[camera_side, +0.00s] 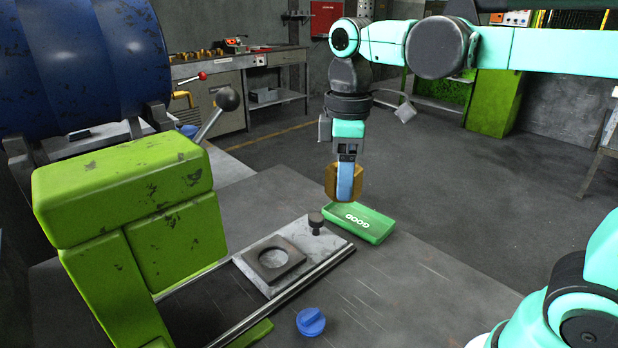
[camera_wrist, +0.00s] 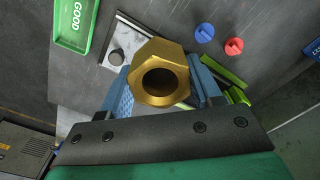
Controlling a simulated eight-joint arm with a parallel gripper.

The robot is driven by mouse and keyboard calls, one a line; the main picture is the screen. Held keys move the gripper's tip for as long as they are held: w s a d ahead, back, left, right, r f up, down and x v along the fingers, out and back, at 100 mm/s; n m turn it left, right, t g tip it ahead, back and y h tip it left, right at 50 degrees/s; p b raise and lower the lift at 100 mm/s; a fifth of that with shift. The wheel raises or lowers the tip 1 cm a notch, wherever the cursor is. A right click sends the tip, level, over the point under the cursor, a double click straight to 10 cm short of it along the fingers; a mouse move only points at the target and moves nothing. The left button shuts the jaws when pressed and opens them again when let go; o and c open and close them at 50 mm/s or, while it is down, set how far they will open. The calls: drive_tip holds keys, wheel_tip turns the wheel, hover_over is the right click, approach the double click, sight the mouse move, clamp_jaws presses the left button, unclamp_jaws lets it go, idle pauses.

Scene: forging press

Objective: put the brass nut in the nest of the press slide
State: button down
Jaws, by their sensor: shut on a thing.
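My gripper (camera_side: 345,184) is shut on the brass nut (camera_side: 331,181) and holds it in the air, above and just behind the green tray in the side view. In the wrist view the six-sided brass nut (camera_wrist: 160,72) sits between the blue fingers, its round hole facing the camera. The press slide (camera_side: 300,256) is a grey plate on rails. Its nest (camera_side: 276,258) is a dark square block with a round opening, and it looks empty. The nest is hidden in the wrist view.
A green tray marked GOOD (camera_side: 360,222) lies beside the slide. A dark knob (camera_side: 316,222) stands on the slide's end. The green press (camera_side: 125,200) with its lever stands at left. A blue knobbed piece (camera_side: 311,321) and a red one (camera_wrist: 233,46) are on the table.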

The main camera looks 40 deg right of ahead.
drive_tip(key=w+a+f, duration=0.3)
drive_tip(key=w+f, duration=0.2)
drive_tip(key=w, duration=0.1)
hover_over(274, 260)
wheel_tip(274, 260, down, 5)
drive_tip(key=shift+r, duration=0.1)
drive_tip(key=shift+f, duration=2.1)
drive_tip(key=shift+f, duration=0.85)
drive_tip(key=shift+c, duration=0.4)
unclamp_jaws()
